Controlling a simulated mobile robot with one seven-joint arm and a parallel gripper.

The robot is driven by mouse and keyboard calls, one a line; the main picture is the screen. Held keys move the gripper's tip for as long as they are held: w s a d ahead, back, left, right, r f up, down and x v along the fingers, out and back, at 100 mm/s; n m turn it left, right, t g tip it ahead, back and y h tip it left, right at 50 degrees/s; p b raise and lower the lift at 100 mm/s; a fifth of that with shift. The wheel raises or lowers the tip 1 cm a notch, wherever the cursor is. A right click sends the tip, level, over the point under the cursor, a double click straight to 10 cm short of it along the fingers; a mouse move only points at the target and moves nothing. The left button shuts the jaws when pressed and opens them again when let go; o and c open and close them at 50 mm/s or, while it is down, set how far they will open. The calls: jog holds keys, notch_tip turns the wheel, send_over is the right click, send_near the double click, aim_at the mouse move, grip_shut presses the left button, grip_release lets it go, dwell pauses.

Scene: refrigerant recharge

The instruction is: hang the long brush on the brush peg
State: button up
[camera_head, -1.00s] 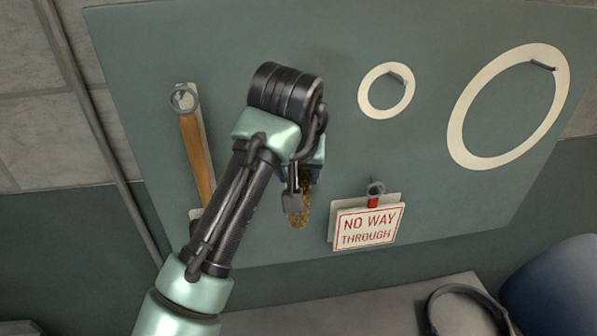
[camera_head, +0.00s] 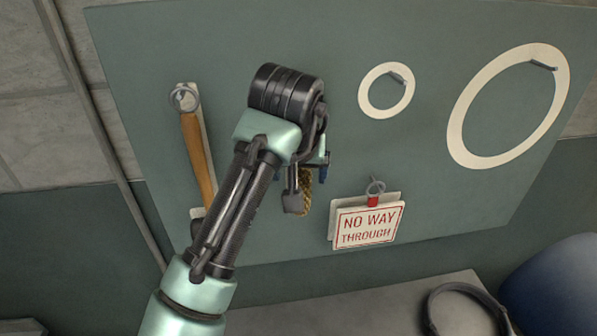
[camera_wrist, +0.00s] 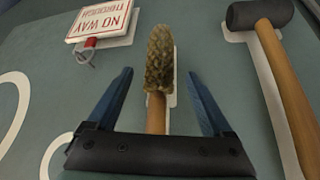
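The long brush has tan bristles (camera_wrist: 161,60) and a wooden handle (camera_wrist: 156,112). It lies along the board over a pale outline, bristle end hanging down; in the head view only its bristles (camera_head: 306,190) show below my wrist. My gripper (camera_wrist: 163,88) is open, its two blue fingers standing apart on either side of the brush, with a gap to each side. The handle's upper end and the brush peg are hidden behind my gripper and arm, so I cannot see how the brush sits on the peg.
A hammer (camera_head: 196,155) hangs on the green board (camera_head: 430,130) to the left. A NO WAY THROUGH sign (camera_head: 367,224) hangs to the right. Two empty ring outlines (camera_head: 366,92) (camera_head: 456,130) with pegs are at upper right. A dark ring-shaped object (camera_head: 432,305) lies on the bench below.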

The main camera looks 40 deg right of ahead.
dwell(0.3)
jog(key=b+v, duration=0.3)
jog(key=v, duration=1)
jog(key=shift+b, duration=0.3)
jog(key=w+a+r+n+t+h+b, duration=0.1)
jog(key=w+a+r+t+h, duration=0.15)
jog(key=r+t, duration=0.25)
jog(key=w+a+r+n+t+h+b, duration=0.1)
jog(key=w+r+t+h, duration=0.1)
jog(key=r+t+h, duration=0.3)
jog(key=s+a+r+n+t+y, duration=0.2)
jog(key=s+a+t+y, duration=0.1)
jog(key=a, duration=0.4)
jog(key=s+a+r+n+t+y+b, duration=0.1)
jog(key=s+a+r+n+t+y, duration=0.1)
jog(key=a+t+y, duration=0.3)
jog(key=s+a+r+n+t+y, duration=0.3)
jog(key=a+r+t+y, duration=0.1)
jog(key=a, duration=0.6)
jog(key=shift+s+a+r+t+b, duration=0.15)
jog(key=shift+s+a+t+b, duration=0.05)
jog(key=shift+s+t+b, duration=0.2)
jog(key=shift+w, duration=0.1)
